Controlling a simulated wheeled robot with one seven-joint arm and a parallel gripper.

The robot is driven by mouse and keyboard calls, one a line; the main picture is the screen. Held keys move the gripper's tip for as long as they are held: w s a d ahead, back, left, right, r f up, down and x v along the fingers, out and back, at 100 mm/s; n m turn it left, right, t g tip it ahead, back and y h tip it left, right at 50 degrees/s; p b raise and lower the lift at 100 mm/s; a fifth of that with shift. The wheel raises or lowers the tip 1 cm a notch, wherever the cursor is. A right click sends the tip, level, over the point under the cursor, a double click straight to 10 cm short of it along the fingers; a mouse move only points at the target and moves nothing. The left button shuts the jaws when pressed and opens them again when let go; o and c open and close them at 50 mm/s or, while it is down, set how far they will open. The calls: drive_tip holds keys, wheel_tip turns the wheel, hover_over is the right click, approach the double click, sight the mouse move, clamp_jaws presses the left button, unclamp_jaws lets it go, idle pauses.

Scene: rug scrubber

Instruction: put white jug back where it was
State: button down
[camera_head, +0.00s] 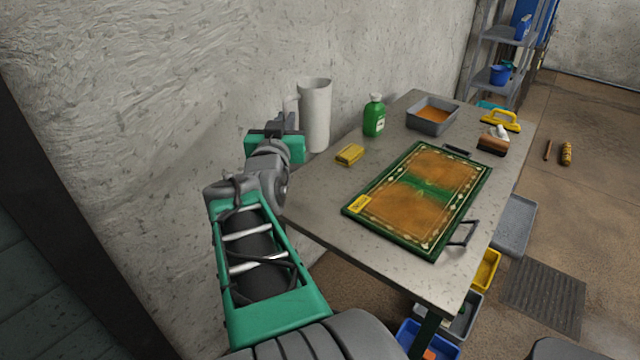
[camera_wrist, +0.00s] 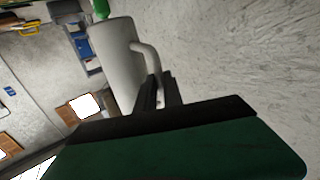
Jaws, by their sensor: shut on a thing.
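The white jug (camera_head: 316,115) is tall and upright at the far left edge of the table, close to the wall. Its handle faces my gripper (camera_head: 281,122). In the wrist view the jug (camera_wrist: 116,62) shows its handle (camera_wrist: 150,62) running down to my gripper (camera_wrist: 160,92), whose fingers are shut on the handle. From these views I cannot tell whether the jug's base touches the table (camera_head: 325,215); the base is partly hidden.
A yellow sponge (camera_head: 349,155) and a green bottle (camera_head: 374,116) are near the jug. A framed rug tray (camera_head: 425,197) fills the table's middle. A grey basin (camera_head: 432,115), a brush (camera_head: 493,142) and a yellow-handled tool (camera_head: 500,120) stand behind. The wall is close on the left.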

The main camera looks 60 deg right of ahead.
drive_tip(key=s+a+f, duration=0.2)
drive_tip(key=s+f, duration=0.2)
drive_tip(key=f, duration=0.5)
drive_tip(key=shift+m+g, duration=0.3)
drive_tip(key=shift+w+d+f+b, duration=1.3)
drive_tip(key=shift+d+f, duration=0.6)
drive_tip(key=shift+f, duration=0.2)
drive_tip(key=shift+w+d+f+b, duration=1.3)
drive_tip(key=shift+d+f, duration=0.55)
drive_tip(key=shift+f, duration=0.3)
drive_tip(key=shift+w+d+f+b, duration=1.3)
drive_tip(key=shift+d+f, duration=0.6)
drive_tip(key=shift+f, duration=0.2)
drive_tip(key=c, duration=1.5)
unclamp_jaws()
